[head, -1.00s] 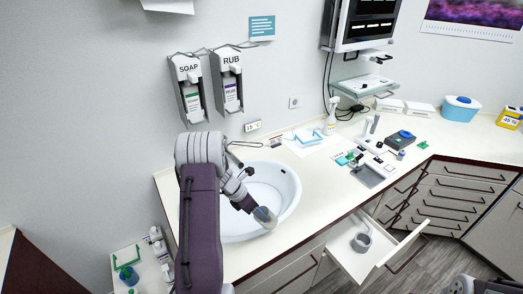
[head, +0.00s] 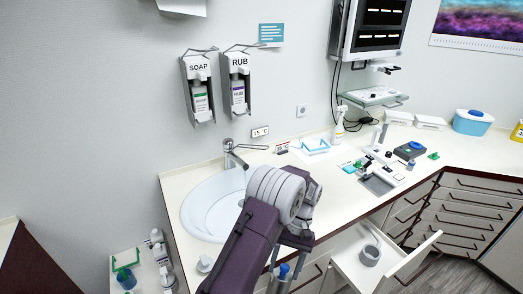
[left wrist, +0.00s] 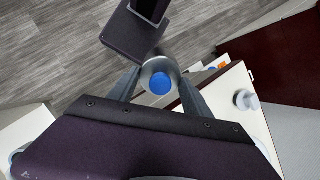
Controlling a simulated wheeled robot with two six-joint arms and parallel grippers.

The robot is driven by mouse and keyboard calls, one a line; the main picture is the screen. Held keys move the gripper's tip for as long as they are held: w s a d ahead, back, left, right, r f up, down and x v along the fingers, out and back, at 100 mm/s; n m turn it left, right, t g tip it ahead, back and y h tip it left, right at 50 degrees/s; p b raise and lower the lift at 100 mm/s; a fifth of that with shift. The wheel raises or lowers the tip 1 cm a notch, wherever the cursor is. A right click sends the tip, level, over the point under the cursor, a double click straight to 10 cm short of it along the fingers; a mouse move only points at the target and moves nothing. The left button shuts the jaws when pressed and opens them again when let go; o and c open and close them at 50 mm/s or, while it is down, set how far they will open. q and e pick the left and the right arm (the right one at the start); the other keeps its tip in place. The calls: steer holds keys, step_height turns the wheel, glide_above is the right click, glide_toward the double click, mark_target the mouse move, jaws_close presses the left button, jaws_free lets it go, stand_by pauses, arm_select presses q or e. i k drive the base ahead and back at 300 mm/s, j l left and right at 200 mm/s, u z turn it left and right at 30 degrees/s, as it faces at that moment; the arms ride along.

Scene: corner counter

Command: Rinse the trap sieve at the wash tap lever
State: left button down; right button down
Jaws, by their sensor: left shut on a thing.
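My left gripper (head: 284,272) is low in front of the counter, beside the open drawer and away from the basin. In the left wrist view its two fingers (left wrist: 160,92) are shut on a round grey piece with a blue centre, apparently the trap sieve (left wrist: 160,84). A blue bit of it also shows in the head view (head: 284,270). The wash tap (head: 230,158) stands at the back of the white basin (head: 200,212), its lever (head: 252,147) pointing right. My left forearm hides the basin's front right. My right gripper is out of view.
An open drawer (head: 352,262) holds a grey round cup (head: 370,254) with an upright part. Soap (head: 199,88) and rub (head: 238,82) dispensers hang above the basin. A spray bottle (head: 338,128) and instruments stand on the right counter. A small jar (head: 205,264) stands at the front left.

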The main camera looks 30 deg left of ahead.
mark_target(253, 147)
steer(key=i+l+u, duration=0.2)
steer(key=u, duration=0.2)
steer(key=i+l+u, duration=0.15)
steer(key=l+u, duration=0.25)
steer(key=i+l+u, duration=0.15)
steer(key=u, duration=0.25)
steer(key=l+u, duration=0.4)
steer(key=i+l, duration=0.05)
steer(key=l, duration=0.05)
